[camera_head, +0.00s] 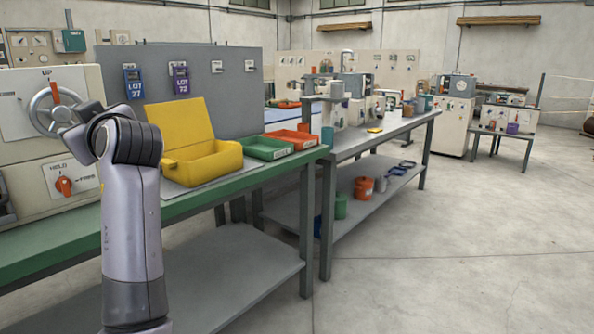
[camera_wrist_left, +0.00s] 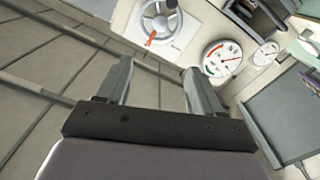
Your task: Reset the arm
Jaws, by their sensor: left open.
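My left arm (camera_head: 132,220) rises from the bottom left in the head view, in front of the green-edged bench. Its gripper is not visible there. In the left wrist view my left gripper (camera_wrist_left: 158,88) is open, with its two fingers apart and nothing between them. Beyond the fingers, a pale panel carries a round wheel with an orange mark (camera_wrist_left: 160,22) and a dial gauge (camera_wrist_left: 222,60). In the head view a handwheel (camera_head: 45,108) with a red mark stands on the panel, partly hidden by my arm. My right gripper is in neither view.
An open yellow case (camera_head: 200,163) sits on the bench (camera_head: 265,171), with a green tray (camera_head: 266,148) and an orange tray (camera_head: 292,138) beside it. An orange knob (camera_head: 64,186) is on the panel. A second bench (camera_head: 375,137) stands behind. Floor at right is clear.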

